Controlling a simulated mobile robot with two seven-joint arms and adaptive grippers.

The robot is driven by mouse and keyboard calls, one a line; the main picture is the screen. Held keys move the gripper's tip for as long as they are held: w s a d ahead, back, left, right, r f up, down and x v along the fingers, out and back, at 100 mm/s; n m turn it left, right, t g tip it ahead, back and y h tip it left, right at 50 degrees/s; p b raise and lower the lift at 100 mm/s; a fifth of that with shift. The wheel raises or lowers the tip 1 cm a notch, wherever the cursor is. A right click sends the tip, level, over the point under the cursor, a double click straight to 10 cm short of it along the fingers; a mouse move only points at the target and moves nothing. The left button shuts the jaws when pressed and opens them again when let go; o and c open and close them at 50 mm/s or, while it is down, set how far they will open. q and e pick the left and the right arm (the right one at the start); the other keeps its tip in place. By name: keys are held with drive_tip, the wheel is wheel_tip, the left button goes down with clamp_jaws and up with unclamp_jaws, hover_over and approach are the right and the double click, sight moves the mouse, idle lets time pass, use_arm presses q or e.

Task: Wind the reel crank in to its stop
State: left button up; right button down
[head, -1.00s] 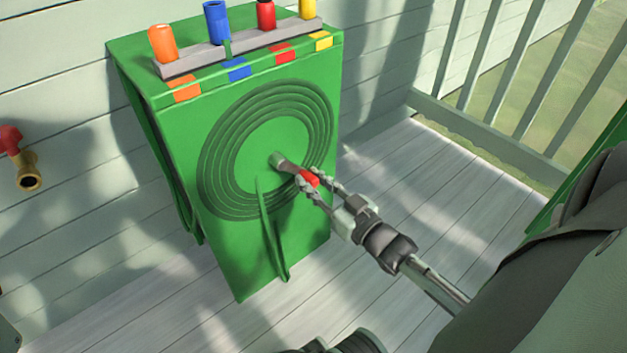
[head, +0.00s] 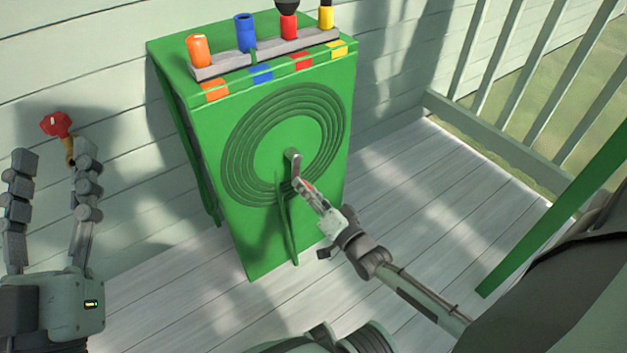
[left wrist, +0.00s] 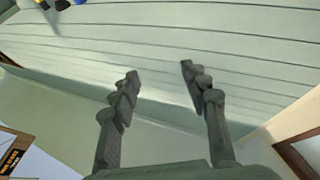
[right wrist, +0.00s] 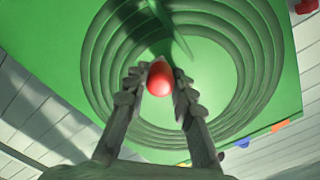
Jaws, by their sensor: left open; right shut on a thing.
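The green reel box (head: 230,235) stands on the deck with a ringed disc (head: 245,165) on its front. The crank (head: 293,158) comes out of the disc's middle and points down, slightly right. My right gripper (head: 304,188) is shut on the crank's red knob, mostly hidden by the fingers in the head view. The red knob (right wrist: 160,80) shows between the fingertips in the right wrist view. My left gripper (head: 54,156) is open and empty at the left, apart from the box; the left wrist view shows its spread fingers (left wrist: 158,82).
A rack (head: 265,58) on the box top holds orange, blue, red and yellow pieces, above matching colour patches. A green fin (head: 284,225) stands out below the crank. A red-handled tap (head: 56,124) is on the wall behind my left gripper. A railing (head: 500,130) bounds the right.

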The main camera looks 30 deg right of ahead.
use_arm(q)
drive_tip(key=w+a+f+g+y+p, duration=0.1)
drive_tip(key=a+f+g+y, duration=0.1)
drive_tip(key=f, duration=0.4)
drive_tip(key=w+a+f+g+y+p, duration=0.1)
drive_tip(key=a+f+g+y, duration=0.1)
drive_tip(key=f+g, duration=0.2)
drive_tip(key=shift+a+f+g+p, duration=0.25)
drive_tip(key=shift+f+g+p, duration=0.15)
drive_tip(key=shift+f, duration=1.15)
use_arm(e)
drive_tip(key=a+r+m, duration=0.6)
drive_tip(key=r+m, duration=0.3)
drive_tip(key=m, duration=1.2)
drive_tip(key=shift+s, duration=0.25)
drive_tip(key=shift+a, duration=0.1)
drive_tip(key=c, duration=1.3)
unclamp_jaws()
drive_tip(key=shift+o, duration=0.2)
